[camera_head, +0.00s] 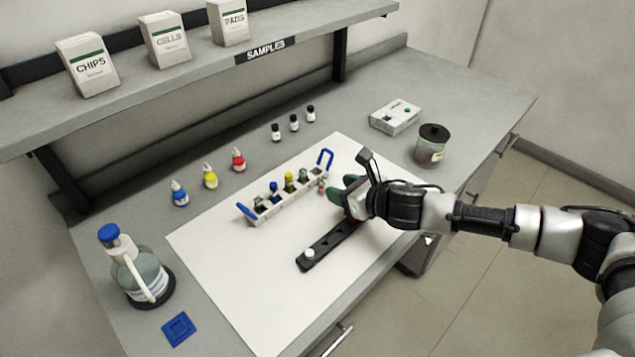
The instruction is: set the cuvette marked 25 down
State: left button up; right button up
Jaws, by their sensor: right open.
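A white rack (265,216) with blue end handles stands on the white mat (215,255). It holds several small cuvettes, among them one with a blue top (274,187) and one with a yellow top (289,177). No number can be read, so I cannot tell which is marked 25. My right gripper (341,188) is open, its green-padded fingers low beside the rack's right end. A small reddish item (322,184) shows near its fingertips; whether they touch is unclear. My left gripper is out of view.
A black bar (327,246) with a white knob lies below the right gripper. Dropper bottles (210,178) and black-capped vials (294,123) stand behind. A jar (431,146) and white box (395,117) stand right, a large bottle (138,272) left. The mat's front left is clear.

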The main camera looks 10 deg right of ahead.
aim_at(324, 182)
jog(key=shift+d+p+x, duration=0.2)
jog(key=shift+p+x, duration=0.15)
jog(key=shift+x, duration=3.5)
jog(key=c, duration=0.8)
